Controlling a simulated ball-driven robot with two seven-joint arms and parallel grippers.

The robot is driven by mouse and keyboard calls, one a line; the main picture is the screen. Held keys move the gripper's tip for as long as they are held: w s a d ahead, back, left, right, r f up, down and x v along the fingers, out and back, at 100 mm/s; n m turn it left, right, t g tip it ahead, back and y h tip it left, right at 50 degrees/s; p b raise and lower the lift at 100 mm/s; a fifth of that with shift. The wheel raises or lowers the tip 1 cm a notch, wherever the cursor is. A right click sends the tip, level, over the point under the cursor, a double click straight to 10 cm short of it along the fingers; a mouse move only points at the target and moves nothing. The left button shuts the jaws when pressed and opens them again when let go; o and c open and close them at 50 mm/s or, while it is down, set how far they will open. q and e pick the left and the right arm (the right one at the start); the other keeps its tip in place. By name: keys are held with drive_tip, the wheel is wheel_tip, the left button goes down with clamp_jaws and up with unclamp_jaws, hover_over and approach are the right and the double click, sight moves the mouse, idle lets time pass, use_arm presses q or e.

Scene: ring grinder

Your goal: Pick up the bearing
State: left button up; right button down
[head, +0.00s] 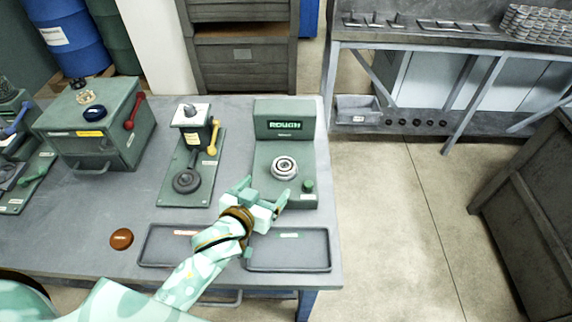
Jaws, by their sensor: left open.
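The bearing (284,167) is a round silver ring. It sits on the flat plate of a green machine whose display reads "ROUGH" (284,124). My left gripper (261,189) is just in front of the bearing, toward the lower left. Its jaws are open, with one finger on each side, and they appear empty. The bearing lies beyond the fingertips and is not between them. I cannot tell the gripper's height above the plate. My right gripper is not in view.
Two shallow dark trays lie at the table's front, a left one (160,247) and a right one (318,251). A brown disc (121,239) lies left of them. A green lever fixture (187,181) and a green box with a red handle (98,135) stand left of the machine.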

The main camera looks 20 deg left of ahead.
use_arm(q)
approach(286, 162)
drive_tip(key=shift+w+d+f+b, duration=0.1)
drive_tip(key=shift+w+f+b, duration=0.3)
drive_tip(key=shift+w+f, duration=0.45)
drive_tip(key=shift+w, duration=0.3)
drive_tip(key=b+x, duration=0.1)
drive_tip(key=x, duration=0.3)
drive_tip(key=shift+w+d, duration=0.1)
drive_tip(key=shift+w, duration=0.25)
drive_tip(key=shift+s, duration=0.1)
drive_tip(key=shift+c, duration=1.2)
drive_tip(key=c, duration=1)
drive_tip(key=shift+c, duration=0.4)
drive_tip(key=shift+r, duration=0.2)
